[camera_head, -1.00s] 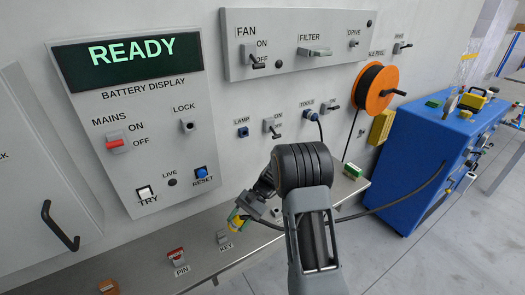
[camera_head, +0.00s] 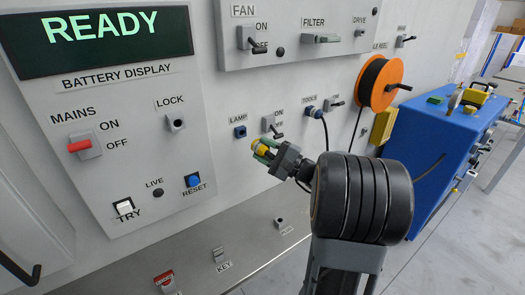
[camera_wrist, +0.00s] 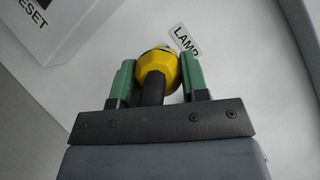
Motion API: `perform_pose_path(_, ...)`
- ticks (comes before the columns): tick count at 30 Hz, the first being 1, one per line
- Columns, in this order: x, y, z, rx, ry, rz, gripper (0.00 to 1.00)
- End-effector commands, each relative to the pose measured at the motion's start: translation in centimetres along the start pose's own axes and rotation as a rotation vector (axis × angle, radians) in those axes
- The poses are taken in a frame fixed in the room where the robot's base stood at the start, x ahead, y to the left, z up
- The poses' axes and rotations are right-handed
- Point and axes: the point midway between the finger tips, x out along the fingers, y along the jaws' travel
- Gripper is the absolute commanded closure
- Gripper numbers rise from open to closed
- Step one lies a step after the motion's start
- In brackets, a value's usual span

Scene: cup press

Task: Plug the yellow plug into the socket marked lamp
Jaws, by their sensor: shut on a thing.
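The yellow plug (camera_wrist: 157,69) is between the green fingers of my gripper (camera_wrist: 155,82), which is shut on it. It points away from the wrist towards the wall panel. In the head view the plug (camera_head: 260,149) shows at the tip of my gripper (camera_head: 265,153), in front of the wall. The blue socket (camera_head: 240,132) marked LAMP is just above and left of the plug, apart from it in the picture. The wrist view shows part of the LAMP label (camera_wrist: 186,39) behind the plug; the socket itself is hidden there.
The RESET button (camera_head: 193,181) is to the left. A metal shelf (camera_head: 190,245) runs below.

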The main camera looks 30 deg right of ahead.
Motion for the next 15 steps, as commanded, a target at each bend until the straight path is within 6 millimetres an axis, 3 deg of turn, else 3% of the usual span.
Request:
perform_pose_path(10,-0.1,0.2,0.0,-0.003,-0.001,0.005,0.92)
perform_pose_path(15,1.1,0.2,-0.8,-0.001,-0.004,0.007,0.92)
